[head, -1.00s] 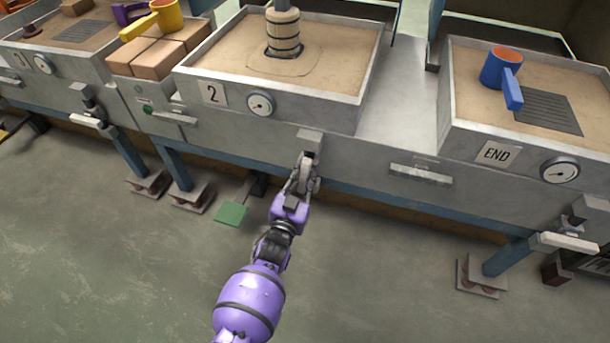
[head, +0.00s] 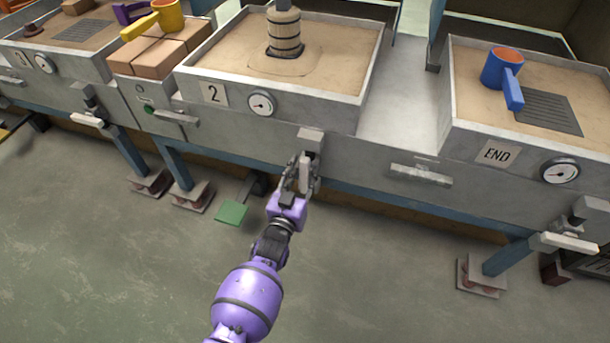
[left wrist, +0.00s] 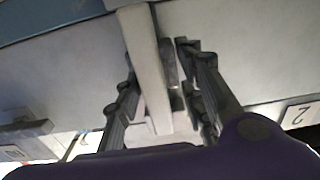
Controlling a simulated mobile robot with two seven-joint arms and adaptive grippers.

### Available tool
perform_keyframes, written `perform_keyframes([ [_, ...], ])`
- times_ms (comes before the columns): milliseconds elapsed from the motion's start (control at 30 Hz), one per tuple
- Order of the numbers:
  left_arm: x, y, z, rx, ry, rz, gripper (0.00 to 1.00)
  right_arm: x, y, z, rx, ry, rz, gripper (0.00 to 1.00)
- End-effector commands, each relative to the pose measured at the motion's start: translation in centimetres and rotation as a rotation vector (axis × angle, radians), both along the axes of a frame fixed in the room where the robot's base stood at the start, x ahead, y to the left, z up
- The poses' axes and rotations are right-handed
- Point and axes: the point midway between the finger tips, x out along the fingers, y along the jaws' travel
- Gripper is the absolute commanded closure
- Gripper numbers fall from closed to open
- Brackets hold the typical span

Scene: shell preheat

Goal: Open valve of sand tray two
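Sand tray two (head: 330,103) is a grey metal tray of sand with a "2" plate and a round gauge on its front. Its valve (head: 311,141) sits low on the front, right of the gauge. The pale valve handle (head: 304,172) points outward from the tray front, toward me. My left gripper (head: 302,174) is at the handle, one finger on each side. In the left wrist view the handle (left wrist: 147,65) lies between the spread fingers (left wrist: 160,95), with gaps visible on both sides. My right gripper is not in view.
The END tray (head: 473,137) is at the right, with a blue and orange ladle (head: 499,72) on its sand. A wooden barrel-like vessel (head: 284,33) stands in tray two. A green pedal (head: 231,213) is near the floor, left of my arm. The floor in front is clear.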

Motion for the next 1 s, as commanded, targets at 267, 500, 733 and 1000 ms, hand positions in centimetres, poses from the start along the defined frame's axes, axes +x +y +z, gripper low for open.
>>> perform_keyframes([
  [267, -0.4, -0.3, -0.4, 0.004, 0.006, -0.004, 0.62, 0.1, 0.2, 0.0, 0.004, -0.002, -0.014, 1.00],
  [500, -3.4, 0.8, -0.5, 0.005, 0.008, -0.003, 0.62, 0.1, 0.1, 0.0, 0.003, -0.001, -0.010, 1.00],
  [733, -8.1, 2.4, -0.5, 0.004, 0.007, -0.002, 0.62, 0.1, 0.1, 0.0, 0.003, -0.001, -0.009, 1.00],
  [1000, -11.2, 3.5, -0.3, 0.003, 0.004, -0.002, 0.62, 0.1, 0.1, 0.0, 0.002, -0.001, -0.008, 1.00],
])
